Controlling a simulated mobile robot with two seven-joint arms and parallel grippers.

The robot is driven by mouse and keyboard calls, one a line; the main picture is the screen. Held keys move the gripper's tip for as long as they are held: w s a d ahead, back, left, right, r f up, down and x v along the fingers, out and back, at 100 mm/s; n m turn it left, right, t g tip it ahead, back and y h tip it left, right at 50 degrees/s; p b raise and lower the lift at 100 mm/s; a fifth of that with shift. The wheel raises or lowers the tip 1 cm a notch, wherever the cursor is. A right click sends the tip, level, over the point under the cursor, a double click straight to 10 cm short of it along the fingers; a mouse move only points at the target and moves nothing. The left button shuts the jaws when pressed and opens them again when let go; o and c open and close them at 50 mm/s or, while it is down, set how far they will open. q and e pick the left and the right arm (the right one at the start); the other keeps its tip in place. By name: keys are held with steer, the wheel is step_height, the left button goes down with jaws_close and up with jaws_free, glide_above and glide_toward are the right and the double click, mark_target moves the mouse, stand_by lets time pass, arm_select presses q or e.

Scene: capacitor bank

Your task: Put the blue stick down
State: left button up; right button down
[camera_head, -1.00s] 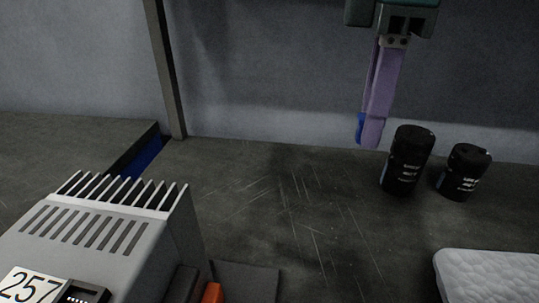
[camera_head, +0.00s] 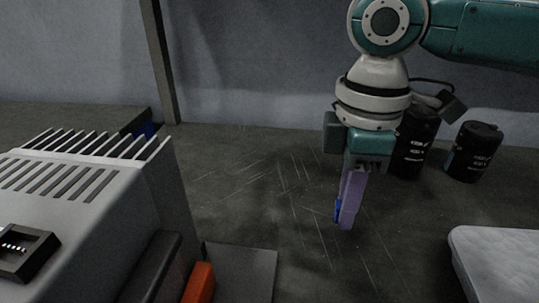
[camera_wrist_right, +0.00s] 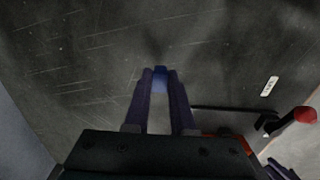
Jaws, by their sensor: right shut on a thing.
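My right gripper (camera_head: 346,222) has purple fingers that point down over the dark scratched surface. It is shut on the blue stick (camera_head: 337,211), of which only a small blue part shows beside the fingertips. In the right wrist view, the blue stick (camera_wrist_right: 160,78) sits between the tips of the right gripper (camera_wrist_right: 160,85). Most of the stick is hidden by the fingers. I cannot tell whether the stick touches the surface. My left gripper is not in view.
Two black canisters (camera_head: 413,150) (camera_head: 473,152) stand behind and right of the gripper. A white padded block (camera_head: 500,262) lies at the lower right. A grey finned housing (camera_head: 75,225) with an orange part (camera_head: 199,284) fills the lower left. The dark surface (camera_head: 275,190) between is clear.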

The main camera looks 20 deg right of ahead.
step_height(320, 180, down, 3)
steer(key=shift+r+b, duration=0.2)
steer(key=shift+b, duration=0.1)
steer(key=shift+r, duration=0.1)
steer(key=shift+f, duration=0.6)
steer(key=c, duration=0.8)
jaws_free()
steer(key=shift+o, duration=0.2)
